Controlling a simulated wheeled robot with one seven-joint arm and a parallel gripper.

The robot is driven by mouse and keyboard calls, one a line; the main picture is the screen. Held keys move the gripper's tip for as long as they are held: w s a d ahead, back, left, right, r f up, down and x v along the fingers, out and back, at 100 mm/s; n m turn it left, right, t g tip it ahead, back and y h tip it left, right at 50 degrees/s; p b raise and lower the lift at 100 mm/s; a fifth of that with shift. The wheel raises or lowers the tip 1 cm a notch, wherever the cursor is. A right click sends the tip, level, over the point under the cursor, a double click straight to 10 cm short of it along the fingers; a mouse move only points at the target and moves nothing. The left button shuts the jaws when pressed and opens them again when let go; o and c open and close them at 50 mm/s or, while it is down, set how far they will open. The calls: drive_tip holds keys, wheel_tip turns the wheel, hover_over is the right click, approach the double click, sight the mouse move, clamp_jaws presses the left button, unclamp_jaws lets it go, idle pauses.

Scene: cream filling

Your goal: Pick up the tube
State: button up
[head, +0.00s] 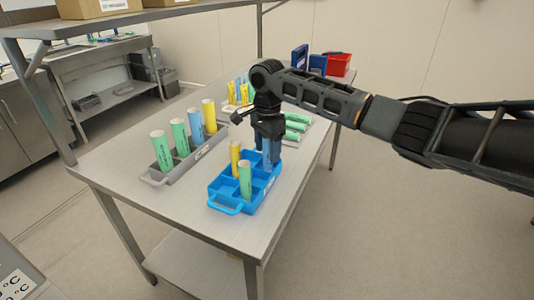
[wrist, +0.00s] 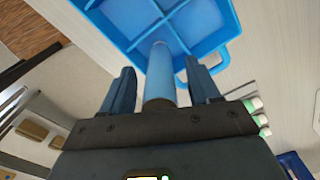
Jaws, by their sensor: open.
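A blue tube (head: 271,154) stands upright in the far right part of the blue rack (head: 226,207) on the steel table. My gripper (head: 269,132) is above it, pointing down, and hides its top in the head view. In the wrist view, the blue tube (wrist: 160,75) lies between the two spread fingers of my gripper (wrist: 163,80), with gaps on both sides. The gripper is open around the tube and not closed on it. A yellow tube (head: 235,157) and a green tube (head: 245,180) stand in the same rack.
A grey rack (head: 153,181) with green, blue and yellow tubes stands to the left. Several green tubes (head: 296,127) lie behind the blue rack. Yellow tubes (head: 239,93), blue boxes and a red bin (head: 338,65) are farther back. The table's front (head: 225,236) is clear.

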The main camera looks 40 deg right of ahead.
drive_tip(key=shift+f, duration=0.8)
drive_tip(key=shift+c, duration=0.2)
drive_tip(key=c, duration=1)
